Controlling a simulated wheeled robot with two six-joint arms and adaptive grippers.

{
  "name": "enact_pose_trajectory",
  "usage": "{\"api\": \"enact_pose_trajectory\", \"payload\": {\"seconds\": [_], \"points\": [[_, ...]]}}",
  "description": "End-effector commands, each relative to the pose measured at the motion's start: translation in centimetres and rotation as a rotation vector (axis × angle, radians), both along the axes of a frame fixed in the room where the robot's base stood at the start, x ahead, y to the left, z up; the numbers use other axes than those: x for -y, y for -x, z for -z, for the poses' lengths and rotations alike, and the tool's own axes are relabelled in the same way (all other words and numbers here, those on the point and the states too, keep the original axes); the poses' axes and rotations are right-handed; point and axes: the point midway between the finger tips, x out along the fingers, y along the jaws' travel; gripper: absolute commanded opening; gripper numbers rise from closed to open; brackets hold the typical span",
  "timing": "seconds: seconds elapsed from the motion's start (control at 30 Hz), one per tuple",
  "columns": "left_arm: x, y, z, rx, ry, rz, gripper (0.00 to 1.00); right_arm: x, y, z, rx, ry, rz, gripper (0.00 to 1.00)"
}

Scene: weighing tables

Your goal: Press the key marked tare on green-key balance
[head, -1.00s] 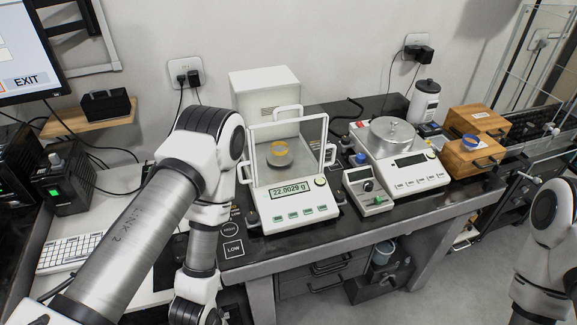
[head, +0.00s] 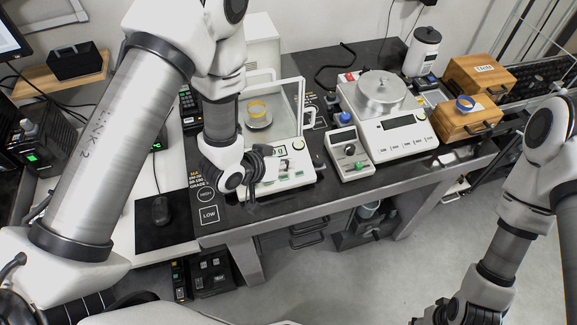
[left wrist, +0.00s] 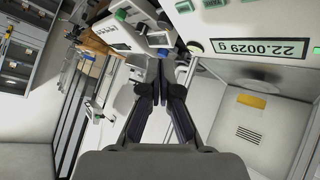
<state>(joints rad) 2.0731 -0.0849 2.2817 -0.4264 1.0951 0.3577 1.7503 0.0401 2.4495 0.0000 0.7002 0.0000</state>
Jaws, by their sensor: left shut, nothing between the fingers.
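The green-key balance (head: 303,180) is the white one with a glass draft shield. My left gripper (head: 268,172) is over the balance's front panel, shut and empty. Its fingertips (left wrist: 160,56) show together in the left wrist view; contact with a key cannot be told. My right gripper (head: 440,314) is partly in view at the bottom edge.
A second balance (head: 395,138) with a round metal pan stands to the right, behind a small control box (head: 349,155). Wooden boxes (head: 468,122) and a white bottle (head: 422,50) are further right. The dark bench's front edge is close to the balance.

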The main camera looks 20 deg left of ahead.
Motion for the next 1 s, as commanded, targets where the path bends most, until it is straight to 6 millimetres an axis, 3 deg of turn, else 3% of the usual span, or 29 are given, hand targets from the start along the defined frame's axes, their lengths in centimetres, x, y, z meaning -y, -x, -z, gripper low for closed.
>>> {"api": "enact_pose_trajectory", "payload": {"seconds": [0.1,0.47,1.0], "points": [[0.0,-0.3,-0.8,0.012,-0.001,0.0,0.0,0.0,0.0,-0.2,-0.001,0.0,0.0,0.4],[0.0,-0.4,-0.4,0.011,-0.002,-0.001,0.0,0.0,0.0,0.1,-0.001,0.0,0.0,0.4],[-1.2,-1.9,6.4,0.012,-0.001,-0.002,0.0,0.0,0.1,5.7,-0.001,0.0,0.0,0.4]]}}
